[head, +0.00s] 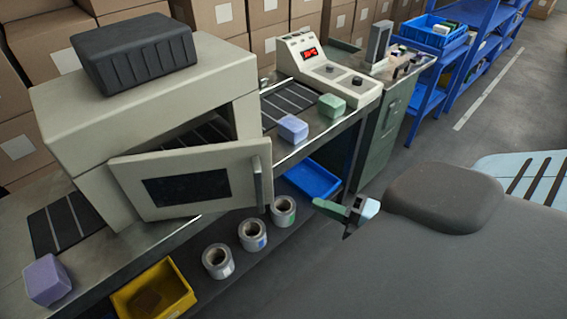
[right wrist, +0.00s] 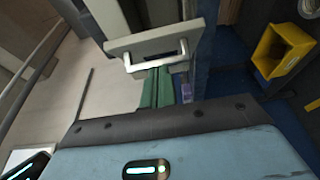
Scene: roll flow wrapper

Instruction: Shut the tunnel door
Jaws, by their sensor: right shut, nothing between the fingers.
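The tunnel (head: 130,110) is a beige box over the conveyor at the left of the head view. Its door (head: 190,180), a beige panel with a dark window, stands open, swung out toward me. The door's grey upright handle (head: 258,182) is at its right edge. My right gripper (head: 330,207) is shut and empty, to the right of the handle and apart from it in the head view. In the right wrist view, the green fingers (right wrist: 157,88) are together and point toward the door (right wrist: 130,42) and its pale handle (right wrist: 157,58). My left gripper is out of view.
Wrapped blocks, purple (head: 47,280), lilac (head: 292,129) and green (head: 331,105), sit on the conveyor. A control panel (head: 325,72) stands beyond. Below are tape rolls (head: 252,234), a blue tray (head: 312,180) and a yellow bin (head: 150,292). A black case (head: 134,52) lies on the tunnel.

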